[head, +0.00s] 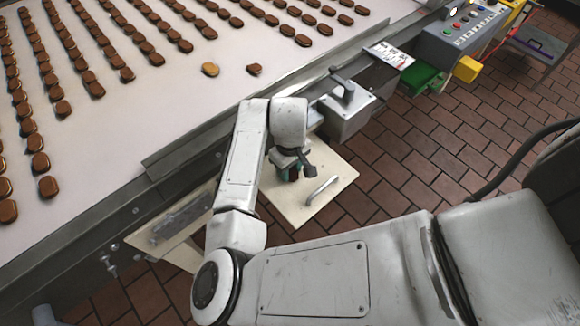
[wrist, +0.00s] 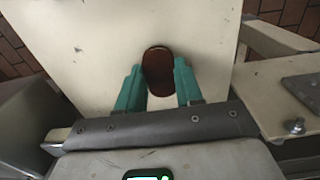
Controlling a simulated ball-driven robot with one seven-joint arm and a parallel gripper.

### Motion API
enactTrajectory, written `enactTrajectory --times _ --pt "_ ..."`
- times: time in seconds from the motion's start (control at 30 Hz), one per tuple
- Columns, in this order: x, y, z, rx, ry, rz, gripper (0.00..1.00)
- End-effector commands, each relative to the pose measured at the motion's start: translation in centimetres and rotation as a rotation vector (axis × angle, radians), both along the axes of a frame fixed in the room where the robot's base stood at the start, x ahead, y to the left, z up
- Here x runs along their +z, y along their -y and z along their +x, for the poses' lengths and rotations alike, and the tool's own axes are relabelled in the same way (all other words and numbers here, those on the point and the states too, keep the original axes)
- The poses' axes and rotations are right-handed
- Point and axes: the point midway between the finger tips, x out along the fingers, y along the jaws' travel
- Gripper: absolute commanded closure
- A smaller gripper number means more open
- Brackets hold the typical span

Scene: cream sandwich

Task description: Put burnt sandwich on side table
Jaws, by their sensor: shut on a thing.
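The burnt sandwich (wrist: 158,72) is a dark brown oval in the wrist view, between the teal fingers of my gripper (wrist: 158,84), which is shut on it. In the head view my gripper (head: 292,170) is over the cream side table (head: 325,205). The arm and wrist mostly hide the sandwich there. The side table fills the background behind the sandwich in the wrist view (wrist: 85,40). I cannot tell whether the sandwich touches the table top.
A pale conveyor (head: 200,100) with rows of brown sandwiches lies left, bordered by a metal rail. A metal handle (head: 322,190) is at the side table. A grey box with a lever (head: 345,110) stands behind it. Brick floor lies right.

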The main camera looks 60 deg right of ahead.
Motion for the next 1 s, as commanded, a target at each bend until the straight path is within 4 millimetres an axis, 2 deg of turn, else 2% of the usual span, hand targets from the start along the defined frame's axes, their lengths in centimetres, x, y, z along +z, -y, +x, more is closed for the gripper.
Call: enactTrajectory --times 0.1,0.13,0.37,0.73,0.87,1.0 --pt "-0.3 0.0 0.0 0.001 -0.001 -0.001 0.92" --pt "-0.3 0.0 0.0 0.001 -0.001 -0.001 0.62" --pt "-0.2 0.0 0.0 0.001 0.0 0.0 0.4" --pt "0.4 0.0 0.1 0.0 0.001 0.0 0.39" --pt "2.3 0.1 0.1 0.0 0.002 -0.003 0.39" --pt "5.2 0.1 0.1 0.0 0.002 -0.003 0.39"
